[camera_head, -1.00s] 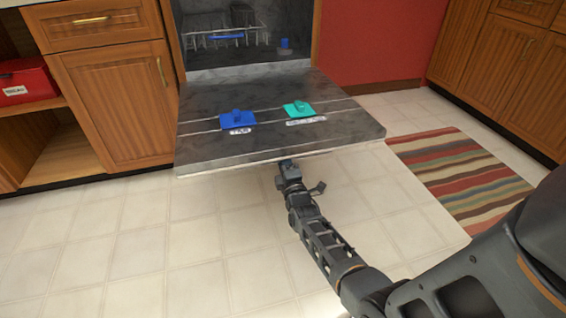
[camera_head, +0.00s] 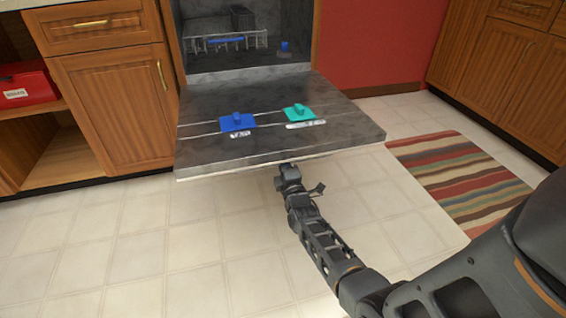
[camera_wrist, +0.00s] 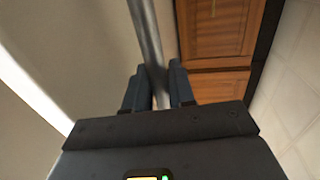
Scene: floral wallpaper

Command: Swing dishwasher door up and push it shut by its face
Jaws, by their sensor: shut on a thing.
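The dishwasher door (camera_head: 270,145) hangs open, lying about flat in front of the dishwasher, with its dark inner face up. A blue block-like piece (camera_head: 238,122) and a teal one (camera_head: 299,112) sit on it, with small white labels beside them. My gripper (camera_head: 286,168) is at the door's front edge, partly below it, near the middle. In the wrist view, my gripper (camera_wrist: 159,88) has a grey metal bar (camera_wrist: 147,30) between its fingers and is shut on it. This bar looks like the door's handle. The door's pale outer face (camera_wrist: 75,50) fills the left side there.
The dishwasher's dark inside (camera_head: 240,55) shows a white rack and blue items. Wooden cabinets (camera_head: 110,100) stand at left, with a red box (camera_head: 27,82) on an open shelf. A striped rug (camera_head: 460,180) lies at right. The tiled floor in front is free.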

